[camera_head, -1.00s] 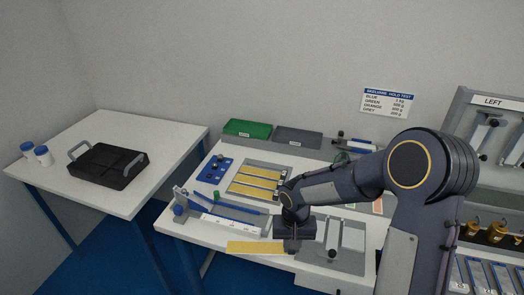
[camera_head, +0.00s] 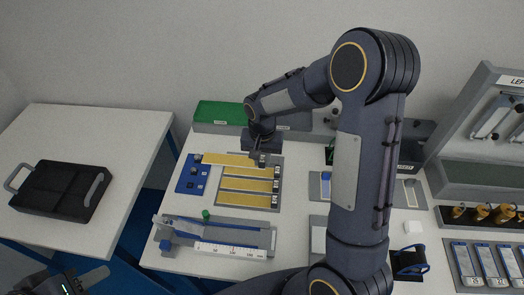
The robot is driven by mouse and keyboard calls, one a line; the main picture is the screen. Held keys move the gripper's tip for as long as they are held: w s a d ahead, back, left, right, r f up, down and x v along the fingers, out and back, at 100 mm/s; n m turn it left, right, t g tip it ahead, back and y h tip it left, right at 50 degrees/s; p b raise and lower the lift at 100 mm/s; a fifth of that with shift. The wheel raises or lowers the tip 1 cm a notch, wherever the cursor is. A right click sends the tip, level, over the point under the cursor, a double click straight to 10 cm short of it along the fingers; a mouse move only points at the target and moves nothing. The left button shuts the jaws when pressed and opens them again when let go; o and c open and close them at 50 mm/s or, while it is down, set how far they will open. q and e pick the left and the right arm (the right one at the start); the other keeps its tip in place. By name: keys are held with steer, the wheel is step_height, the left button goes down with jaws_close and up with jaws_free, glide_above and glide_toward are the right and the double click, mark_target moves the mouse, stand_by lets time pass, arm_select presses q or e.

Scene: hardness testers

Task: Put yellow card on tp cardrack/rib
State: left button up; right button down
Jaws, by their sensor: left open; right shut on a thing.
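My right gripper (camera_head: 261,160) is shut on the right end of a long yellow card (camera_head: 228,159). The card lies level, pointing left, over the back edge of the grey card rack (camera_head: 277,207); its left end reaches over the blue tray. I cannot tell whether it touches the rack. Several similar yellow cards (camera_head: 246,185) lie in parallel rows in the rack, just in front of the held one. My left gripper (camera_head: 75,283) is open and empty at the bottom left, partly cut off by the frame edge.
The blue tray (camera_head: 187,184) with small parts lies left of the rack. A ruled bar fixture (camera_head: 215,237) stands in front. A green bin (camera_head: 218,112) is behind. A black case (camera_head: 60,190) sits on the left table. My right arm hides the middle right.

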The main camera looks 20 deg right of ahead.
steer(key=w+d+f, duration=0.2)
steer(key=w+d+f+b, duration=0.1)
steer(key=w+d+f, duration=0.1)
steer(key=w+f, duration=0.1)
steer(key=w+d+f+b, duration=0.1)
steer(key=w+d+f, duration=0.1)
steer(key=shift+w+d+f, duration=0.25)
steer(key=shift+w+f, duration=0.05)
steer(key=shift+f, duration=0.05)
steer(key=f, duration=0.1)
steer(key=f+b, duration=0.2)
steer(key=f, duration=0.1)
steer(key=shift+w+d+f, duration=0.1)
steer(key=shift+w+d, duration=0.2)
steer(key=shift+f+b, duration=0.1)
steer(key=shift+b, duration=0.25)
steer(key=c, duration=1.3)
jaws_free()
